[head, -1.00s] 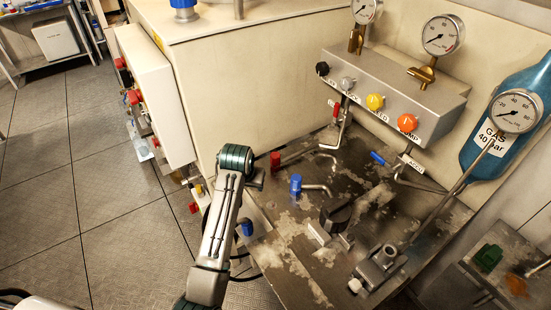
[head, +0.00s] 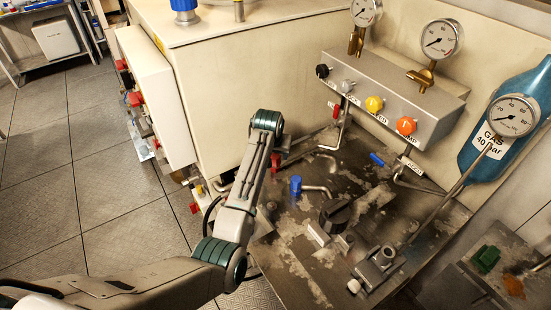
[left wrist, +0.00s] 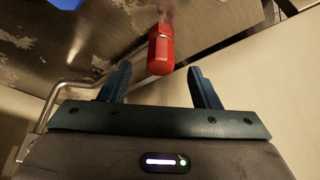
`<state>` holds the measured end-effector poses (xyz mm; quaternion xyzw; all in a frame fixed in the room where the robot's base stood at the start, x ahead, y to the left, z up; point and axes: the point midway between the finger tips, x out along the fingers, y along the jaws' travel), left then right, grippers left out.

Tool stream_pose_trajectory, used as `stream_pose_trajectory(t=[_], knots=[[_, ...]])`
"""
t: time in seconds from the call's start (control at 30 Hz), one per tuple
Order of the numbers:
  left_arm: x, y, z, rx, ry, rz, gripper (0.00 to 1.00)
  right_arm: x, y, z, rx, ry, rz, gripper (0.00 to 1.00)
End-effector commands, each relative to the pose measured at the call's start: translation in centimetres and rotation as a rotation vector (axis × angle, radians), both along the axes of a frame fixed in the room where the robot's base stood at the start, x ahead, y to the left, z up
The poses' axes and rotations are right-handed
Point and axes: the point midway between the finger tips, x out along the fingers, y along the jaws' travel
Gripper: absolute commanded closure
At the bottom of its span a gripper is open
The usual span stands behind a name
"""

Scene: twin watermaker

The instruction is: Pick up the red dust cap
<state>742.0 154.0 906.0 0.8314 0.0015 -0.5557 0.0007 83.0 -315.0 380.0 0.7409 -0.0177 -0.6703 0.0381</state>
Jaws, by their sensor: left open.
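The red dust cap (left wrist: 160,52) sits on the end of a thin metal pipe in the left wrist view. My left gripper (left wrist: 158,68) is open, with one dark finger on each side. The cap's near end lies about level with the fingertips, with a gap on both sides. The fingers are hard to make out in the head view. My right gripper is not in view.
A blue cap (head: 295,186) on a bent pipe and a black knob (head: 336,213) stand on the stained metal bench (head: 292,262). A valve panel (head: 380,100) with gauges is behind. A cream cabinet wall (head: 230,110) rises close beside my left arm.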

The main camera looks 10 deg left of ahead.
Motion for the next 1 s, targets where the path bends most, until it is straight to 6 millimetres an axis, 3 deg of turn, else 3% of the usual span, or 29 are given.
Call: stream_pose_trajectory(t=[0.4,0.7,1.0], knots=[[2.2,0.1,-3.8,-0.001,0.002,0.001,0.44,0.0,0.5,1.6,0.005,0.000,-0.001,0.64],[2.3,0.1,-4.1,-0.001,0.000,0.001,0.44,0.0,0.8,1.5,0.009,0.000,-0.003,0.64],[2.3,0.1,-4.1,0.000,0.000,0.001,1.00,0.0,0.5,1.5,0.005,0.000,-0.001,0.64]])
